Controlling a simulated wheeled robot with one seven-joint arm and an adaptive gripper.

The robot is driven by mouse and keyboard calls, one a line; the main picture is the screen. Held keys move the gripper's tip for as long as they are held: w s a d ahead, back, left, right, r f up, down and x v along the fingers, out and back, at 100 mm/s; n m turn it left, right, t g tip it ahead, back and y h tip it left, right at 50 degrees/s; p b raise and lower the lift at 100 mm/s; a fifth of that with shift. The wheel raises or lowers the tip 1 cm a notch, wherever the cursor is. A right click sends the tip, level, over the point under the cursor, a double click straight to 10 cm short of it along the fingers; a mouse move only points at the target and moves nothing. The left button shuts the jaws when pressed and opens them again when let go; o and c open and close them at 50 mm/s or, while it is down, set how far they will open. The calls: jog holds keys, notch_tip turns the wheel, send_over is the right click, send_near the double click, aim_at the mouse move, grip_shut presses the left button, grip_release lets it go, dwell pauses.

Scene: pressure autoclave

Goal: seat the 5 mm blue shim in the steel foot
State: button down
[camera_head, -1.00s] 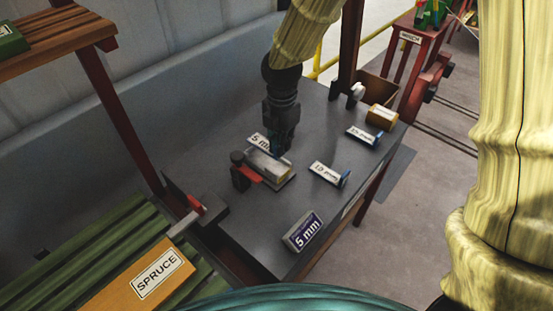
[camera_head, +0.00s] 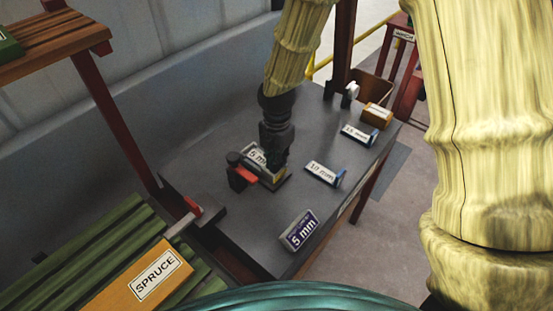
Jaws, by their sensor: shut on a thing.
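My gripper (camera_head: 275,162) points down over the bench and is shut on the 5 mm shim (camera_head: 256,157). The shim's white "5 mm" label shows to the left of the fingers; its blue colour is hardly visible. The steel foot (camera_head: 272,184) is right below, beside a black and red clamp (camera_head: 243,174). The shim overlaps the foot in the picture, with the fingers hiding part of both. I cannot tell whether the shim touches the foot or lies fully in it.
A "10 mm" piece (camera_head: 324,173) and a "15 mm" piece (camera_head: 358,135) stand on the dark bench to the right. A purple "5 mm" sign (camera_head: 300,231) stands near the front edge. A yellowish box (camera_head: 377,116) is at the back right. The bench's front middle is clear.

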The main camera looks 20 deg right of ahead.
jog(key=shift+f, duration=0.1)
jog(key=c, duration=1.5)
grip_release()
notch_tip(320, 180, up, 12)
jog(key=shift+r+b, duration=0.15)
jog(key=shift+b, duration=0.45)
